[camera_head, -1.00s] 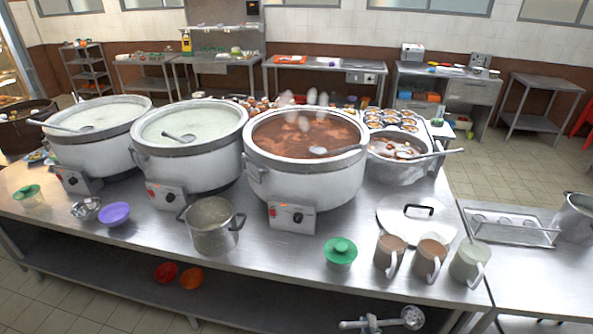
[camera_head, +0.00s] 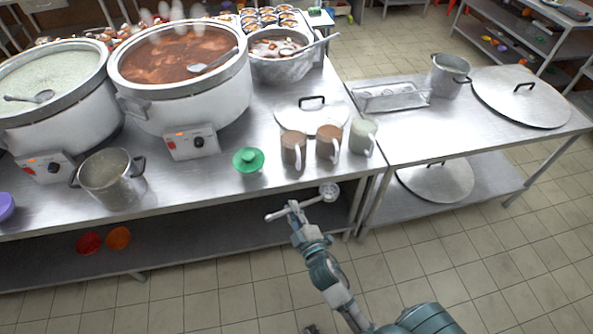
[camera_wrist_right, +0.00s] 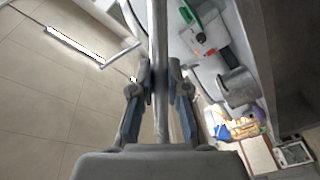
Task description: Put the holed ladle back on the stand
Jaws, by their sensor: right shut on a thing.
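My right gripper (camera_head: 294,210) is shut on the holed ladle (camera_head: 329,192), in front of the table's front edge in the head view. The ladle's round head points right and its handle end sticks out to the left of the jaws. In the right wrist view, the gripper (camera_wrist_right: 160,80) pinches the metal handle (camera_wrist_right: 158,35), which runs up and down the picture. The stand (camera_head: 390,98), a low metal rack, is on the right-hand table, up and right of the gripper and apart from it. My left gripper is not in view.
Three mugs (camera_head: 328,143) and a lid (camera_head: 312,115) sit near the table's right end. A pot (camera_head: 449,75) and a large lid (camera_head: 521,97) are beside the stand. The right-hand table's front is clear.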

